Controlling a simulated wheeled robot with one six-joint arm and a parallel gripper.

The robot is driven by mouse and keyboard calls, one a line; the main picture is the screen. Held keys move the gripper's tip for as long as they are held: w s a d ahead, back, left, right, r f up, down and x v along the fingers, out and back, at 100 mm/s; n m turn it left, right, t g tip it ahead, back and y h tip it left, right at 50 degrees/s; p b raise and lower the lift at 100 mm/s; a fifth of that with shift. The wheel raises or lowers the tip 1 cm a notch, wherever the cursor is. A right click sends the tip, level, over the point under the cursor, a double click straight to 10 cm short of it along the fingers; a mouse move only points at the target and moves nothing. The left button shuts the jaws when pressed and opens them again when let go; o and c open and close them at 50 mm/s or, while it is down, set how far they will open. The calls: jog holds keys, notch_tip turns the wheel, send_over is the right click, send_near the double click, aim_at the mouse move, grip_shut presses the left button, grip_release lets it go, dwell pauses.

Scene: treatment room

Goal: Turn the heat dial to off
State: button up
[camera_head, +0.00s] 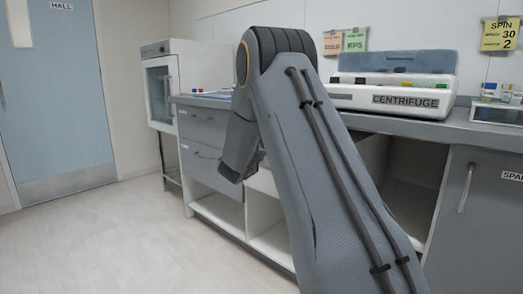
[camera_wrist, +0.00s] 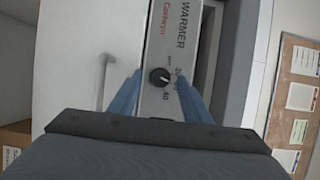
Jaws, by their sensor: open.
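The heat dial (camera_wrist: 159,77) is a small black round knob with a light pointer mark, on the pale control panel (camera_wrist: 172,48) labelled WARMER in the wrist view. Small setting marks, one reading 40, stand beside the knob; the rest are too small to read. My gripper (camera_wrist: 159,84) is open, with one blue finger on each side of the dial in the picture. I cannot tell whether the fingers touch it. In the head view my arm hides the gripper and dial.
A white cabinet with a glass door (camera_head: 161,90) stands at the far left of the grey counter (camera_head: 415,124). A centrifuge (camera_head: 392,96) sits on the counter. A grey handle (camera_wrist: 103,75) is left of the panel in the wrist view. Floor on the left (camera_head: 95,240) is clear.

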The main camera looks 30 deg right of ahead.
jog(key=shift+w+d, duration=0.25)
jog(key=shift+a, duration=0.1)
jog(key=c, duration=1)
jog(key=shift+r, duration=0.1)
jog(key=shift+c, duration=0.2)
